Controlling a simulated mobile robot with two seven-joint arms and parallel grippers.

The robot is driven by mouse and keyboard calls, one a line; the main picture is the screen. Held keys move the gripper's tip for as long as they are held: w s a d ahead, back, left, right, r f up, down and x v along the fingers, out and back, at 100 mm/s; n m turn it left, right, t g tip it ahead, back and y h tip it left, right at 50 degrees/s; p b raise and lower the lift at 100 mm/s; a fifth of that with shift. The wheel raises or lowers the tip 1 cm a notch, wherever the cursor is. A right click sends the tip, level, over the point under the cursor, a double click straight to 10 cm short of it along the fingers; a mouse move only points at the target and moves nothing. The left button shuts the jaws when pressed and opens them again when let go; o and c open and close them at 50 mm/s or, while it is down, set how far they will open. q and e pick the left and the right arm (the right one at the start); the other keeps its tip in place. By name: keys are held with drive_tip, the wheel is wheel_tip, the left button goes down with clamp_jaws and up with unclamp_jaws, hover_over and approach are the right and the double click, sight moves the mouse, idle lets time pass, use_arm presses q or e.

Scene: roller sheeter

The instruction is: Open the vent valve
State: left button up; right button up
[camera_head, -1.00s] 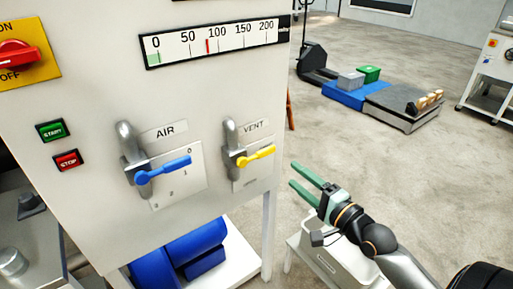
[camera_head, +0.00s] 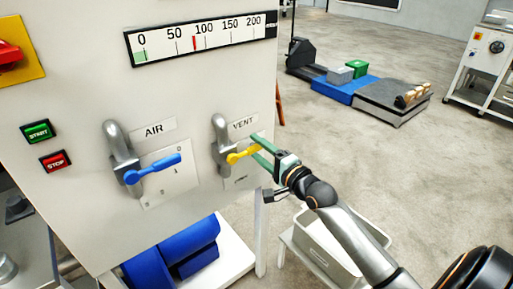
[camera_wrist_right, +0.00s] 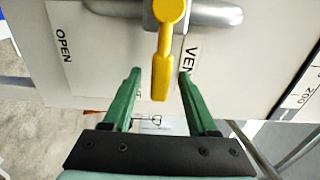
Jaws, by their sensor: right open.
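The vent valve's yellow handle (camera_head: 244,154) sticks out to the right from a grey pipe fitting (camera_head: 221,140) on the white panel, beside the VENT label (camera_head: 243,124). My right gripper (camera_head: 256,145) is open at the handle's free end. In the right wrist view the yellow handle (camera_wrist_right: 161,70) reaches down between the two green fingers (camera_wrist_right: 157,82), with a gap to each side. The word OPEN (camera_wrist_right: 64,45) shows on the plate at the left of that view. My left gripper is not in view.
The blue AIR valve handle (camera_head: 154,170) is on the same panel to the left. A gauge (camera_head: 200,40) has a red mark near 100. START (camera_head: 38,131) and STOP (camera_head: 55,161) buttons are at the left. A pale bin (camera_head: 335,245) stands below my right arm.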

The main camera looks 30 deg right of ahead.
drive_tip(key=shift+w, duration=0.5)
clamp_jaws()
idle(1.2)
